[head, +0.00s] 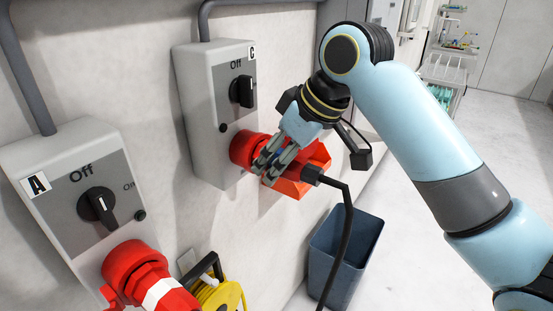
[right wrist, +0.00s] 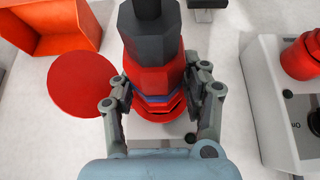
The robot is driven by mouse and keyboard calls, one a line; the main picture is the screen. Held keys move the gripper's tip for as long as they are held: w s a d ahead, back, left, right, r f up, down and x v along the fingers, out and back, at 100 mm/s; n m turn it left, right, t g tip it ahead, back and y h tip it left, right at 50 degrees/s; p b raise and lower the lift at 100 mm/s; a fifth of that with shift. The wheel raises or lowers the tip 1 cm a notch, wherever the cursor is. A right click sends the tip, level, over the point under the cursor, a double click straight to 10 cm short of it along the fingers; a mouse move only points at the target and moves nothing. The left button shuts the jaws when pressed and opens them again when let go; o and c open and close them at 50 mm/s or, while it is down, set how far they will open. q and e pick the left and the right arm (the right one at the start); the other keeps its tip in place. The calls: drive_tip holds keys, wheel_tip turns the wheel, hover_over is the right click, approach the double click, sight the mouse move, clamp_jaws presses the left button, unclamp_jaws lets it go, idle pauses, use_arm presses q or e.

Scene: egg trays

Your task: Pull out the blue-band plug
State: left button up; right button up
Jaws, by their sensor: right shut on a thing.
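The blue-band plug (right wrist: 155,60) is a red body with a dark rear end and a blue ring, centred in the right wrist view. My right gripper (right wrist: 158,100) is shut around it at the band, one finger on each side. The plug's nose points toward the grey switch box marked C (head: 214,118), and I cannot tell how deep it sits in the socket. In the head view the fingers (head: 275,160) hide most of the plug; its black cable end (head: 313,174) shows. Box C's switch (head: 242,91) stands by an "Off" label. My left gripper is not in view.
Box A (head: 75,165) with a white-band red plug (head: 165,293) is at left. A red round lid (right wrist: 85,85) and an orange-red bin (right wrist: 50,35) are beside the held plug. A yellow reel (head: 220,297) and blue-grey bin (head: 345,255) stand below; floor at right is clear.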

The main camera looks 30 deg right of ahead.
sight(308, 165)
drive_tip(key=shift+d, duration=0.15)
drive_tip(key=shift+s+d, duration=0.25)
drive_tip(key=shift+s, duration=0.25)
drive_tip(key=shift+s+d, duration=0.2)
drive_tip(key=shift+s, duration=0.3)
drive_tip(key=shift+s, duration=0.1)
drive_tip(key=shift+s+d, duration=0.3)
drive_tip(key=shift+s, duration=0.35)
drive_tip(key=shift+s, duration=0.1)
drive_tip(key=shift+s+d, duration=0.15)
drive_tip(key=shift+s, duration=0.2)
drive_tip(key=s+d, duration=0.2)
drive_tip(key=s, duration=0.3)
drive_tip(key=shift+s, duration=0.3)
